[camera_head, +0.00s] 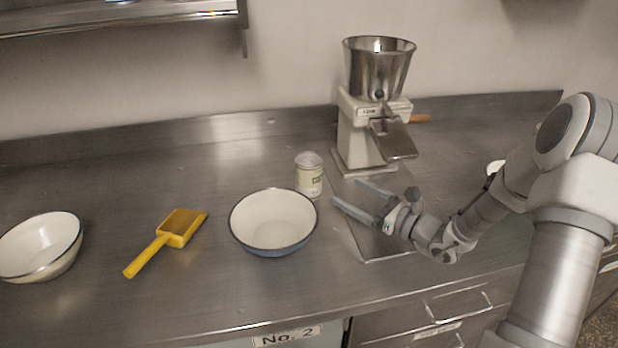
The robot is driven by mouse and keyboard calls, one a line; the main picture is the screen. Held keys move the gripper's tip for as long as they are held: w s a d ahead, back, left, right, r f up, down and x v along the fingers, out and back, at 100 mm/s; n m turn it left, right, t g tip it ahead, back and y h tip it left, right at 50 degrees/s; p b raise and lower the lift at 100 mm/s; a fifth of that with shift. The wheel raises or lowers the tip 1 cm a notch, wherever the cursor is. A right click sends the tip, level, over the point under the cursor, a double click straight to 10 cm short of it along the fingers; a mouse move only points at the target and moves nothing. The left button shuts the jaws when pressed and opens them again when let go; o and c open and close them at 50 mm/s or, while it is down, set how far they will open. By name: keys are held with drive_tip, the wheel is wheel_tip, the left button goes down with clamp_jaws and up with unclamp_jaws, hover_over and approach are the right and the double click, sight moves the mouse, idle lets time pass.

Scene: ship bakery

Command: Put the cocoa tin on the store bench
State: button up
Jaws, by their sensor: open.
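A small cream tin (309,177) with a grey lid stands upright on the steel bench (180,283); its label is too small to read, so I cannot tell if it is the cocoa tin. It stands just behind a white bowl with a blue rim (273,222). My gripper (346,191) is open and empty, low over the bench to the right of the tin. Its fingers point left toward the tin, with a gap between. Nothing in view is marked as the store bench.
A grinder with a metal hopper (378,75) stands behind my gripper. A yellow scoop (165,243) and a second bowl (41,245) lie to the left. A "No. 2" label (287,336) is on the bench front. A shelf (120,15) hangs at the upper left.

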sight(318, 176)
drive_tip(key=x, duration=0.8)
drive_tip(key=shift+w+a, duration=0.15)
drive_tip(key=shift+w, duration=0.05)
drive_tip(key=shift+r+b+x, duration=0.15)
drive_tip(key=shift+x, duration=1.35)
drive_tip(key=shift+r+b+x, duration=0.1)
drive_tip(key=shift+b+x, duration=0.05)
drive_tip(key=shift+x, duration=1.4)
drive_tip(key=shift+w, duration=0.15)
drive_tip(key=shift+c, duration=0.2)
drive_tip(key=shift+d, duration=0.2)
drive_tip(key=c, duration=1.4)
drive_tip(key=shift+r, duration=0.15)
clamp_jaws()
